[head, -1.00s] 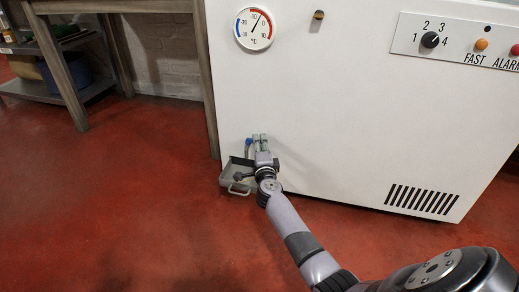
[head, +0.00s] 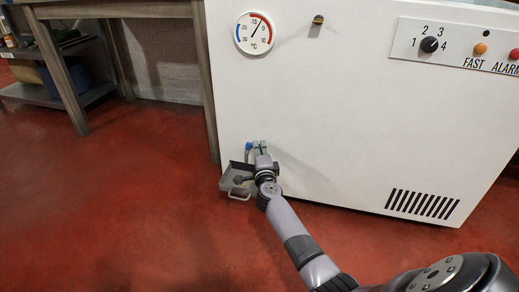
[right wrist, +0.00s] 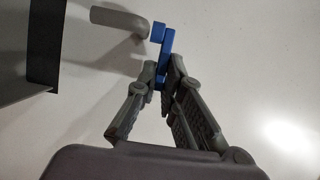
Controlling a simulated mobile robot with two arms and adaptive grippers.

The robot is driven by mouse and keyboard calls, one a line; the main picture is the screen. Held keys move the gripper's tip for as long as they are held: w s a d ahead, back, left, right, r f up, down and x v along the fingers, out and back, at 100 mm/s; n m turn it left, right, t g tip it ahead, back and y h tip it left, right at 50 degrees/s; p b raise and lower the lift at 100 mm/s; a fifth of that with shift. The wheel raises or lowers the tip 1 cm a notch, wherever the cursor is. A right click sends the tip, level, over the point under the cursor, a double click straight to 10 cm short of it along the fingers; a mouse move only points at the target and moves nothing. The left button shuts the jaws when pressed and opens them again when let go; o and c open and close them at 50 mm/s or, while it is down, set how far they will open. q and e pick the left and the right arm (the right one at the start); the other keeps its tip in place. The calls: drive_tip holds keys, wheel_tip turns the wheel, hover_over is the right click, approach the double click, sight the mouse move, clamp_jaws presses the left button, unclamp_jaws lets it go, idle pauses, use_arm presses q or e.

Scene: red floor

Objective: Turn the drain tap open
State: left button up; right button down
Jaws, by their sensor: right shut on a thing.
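The drain tap is low on the left of the white cabinet front. Its blue handle (head: 249,146) shows small in the head view and larger in the right wrist view (right wrist: 166,45), beside a grey spout (right wrist: 118,19). My right gripper (head: 259,148) is at the tap, and in the right wrist view its fingertips (right wrist: 160,83) are shut on the lower end of the blue handle. The fingers and wrist hide part of the tap in the head view. My left gripper is not in view.
A grey drip tray with a handle (head: 239,195) is on the floor under the tap. The white cabinet (head: 330,110) bears a thermometer (head: 255,32), a knob (head: 429,45) and a vent. A table (head: 58,75) stands at left. The red floor at left is clear.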

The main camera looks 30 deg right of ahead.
drive_tip(key=shift+a+f+h, duration=0.1)
drive_tip(key=shift+a+h, duration=0.05)
drive_tip(key=shift+h, duration=0.15)
drive_tip(key=a+m+g+h+b, duration=0.1)
drive_tip(key=m+g+h+b, duration=0.2)
drive_tip(key=g, duration=0.1)
drive_tip(key=a+m+g+h+b, duration=0.1)
drive_tip(key=m+g+h+b, duration=0.1)
drive_tip(key=m+g+b, duration=0.1)
drive_tip(key=a+m+g+h+b, duration=0.1)
drive_tip(key=m+g+h+b, duration=0.2)
drive_tip(key=m+g+b, duration=0.1)
drive_tip(key=shift+w+a+f+g+h, duration=0.1)
drive_tip(key=shift+w+a+g+h, duration=0.2)
drive_tip(key=shift+g, duration=0.5)
drive_tip(key=shift+s+a+m+g, duration=0.2)
drive_tip(key=shift+a+m+g, duration=0.15)
drive_tip(key=shift+m+g, duration=0.25)
drive_tip(key=c, duration=1.7)
unclamp_jaws()
drive_tip(key=shift+s+a, duration=0.15)
drive_tip(key=shift+a, duration=1.1)
drive_tip(key=shift+s+a, duration=0.2)
drive_tip(key=shift+a, duration=1.05)
drive_tip(key=shift+s+a, duration=0.15)
drive_tip(key=shift+a, duration=1.1)
